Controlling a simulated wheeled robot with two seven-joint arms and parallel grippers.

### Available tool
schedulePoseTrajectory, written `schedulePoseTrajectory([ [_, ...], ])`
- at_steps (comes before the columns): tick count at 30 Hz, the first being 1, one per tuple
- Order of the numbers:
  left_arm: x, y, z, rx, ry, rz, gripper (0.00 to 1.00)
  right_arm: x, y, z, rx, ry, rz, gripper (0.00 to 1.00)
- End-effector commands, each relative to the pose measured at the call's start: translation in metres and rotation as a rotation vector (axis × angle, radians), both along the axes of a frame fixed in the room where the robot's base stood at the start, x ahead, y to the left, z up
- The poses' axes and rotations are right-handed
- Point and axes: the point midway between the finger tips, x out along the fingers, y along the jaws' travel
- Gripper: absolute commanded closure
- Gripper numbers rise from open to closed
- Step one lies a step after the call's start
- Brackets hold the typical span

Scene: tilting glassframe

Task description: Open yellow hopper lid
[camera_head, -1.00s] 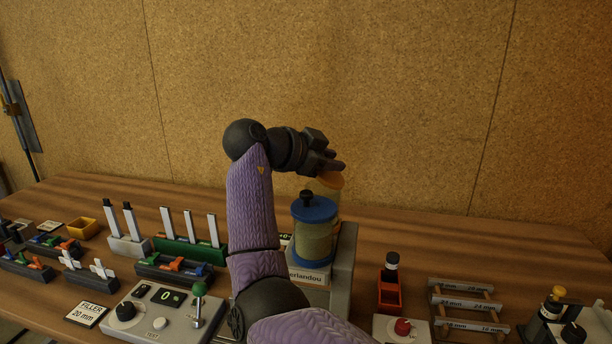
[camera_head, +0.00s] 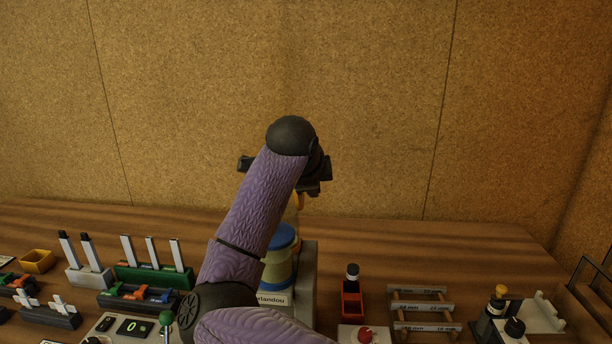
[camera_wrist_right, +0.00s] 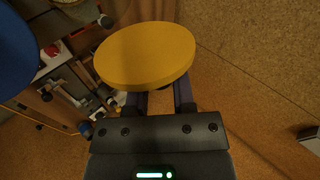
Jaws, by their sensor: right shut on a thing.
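The yellow lid (camera_wrist_right: 146,52) is a round disc between the two fingers of my right gripper (camera_wrist_right: 160,98) in the right wrist view. In the head view only a small yellow edge of the lid (camera_head: 299,200) shows below my right gripper (camera_head: 312,187), which is shut on it. The yellow hopper's body is mostly hidden behind my arm and the blue-lidded hopper (camera_head: 281,262). I cannot tell whether the lid still touches its hopper. My left gripper is not in view.
The blue lid (camera_wrist_right: 14,50) is close by at the left in the right wrist view. A red holder with a black-capped bottle (camera_head: 352,295) and a labelled rack (camera_head: 422,308) stand to the right. Bare table (camera_head: 450,245) lies behind them.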

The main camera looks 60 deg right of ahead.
Motion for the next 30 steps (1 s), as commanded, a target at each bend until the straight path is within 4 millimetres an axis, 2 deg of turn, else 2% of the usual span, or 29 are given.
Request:
schedulePoseTrajectory([
  [10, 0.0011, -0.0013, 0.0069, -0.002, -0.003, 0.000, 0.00, -0.0050, -0.0026, -0.0019, 0.050, -0.097, -0.001, 1.00],
  [25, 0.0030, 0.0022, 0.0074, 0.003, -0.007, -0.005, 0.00, -0.0060, -0.0030, -0.0033, 0.058, -0.108, 0.000, 1.00],
  [26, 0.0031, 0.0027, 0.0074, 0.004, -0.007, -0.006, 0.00, -0.0060, -0.0030, -0.0033, 0.058, -0.108, 0.000, 0.65],
  [30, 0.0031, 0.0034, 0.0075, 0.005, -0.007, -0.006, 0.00, -0.0060, -0.0030, -0.0031, 0.058, -0.108, 0.000, 0.35],
])
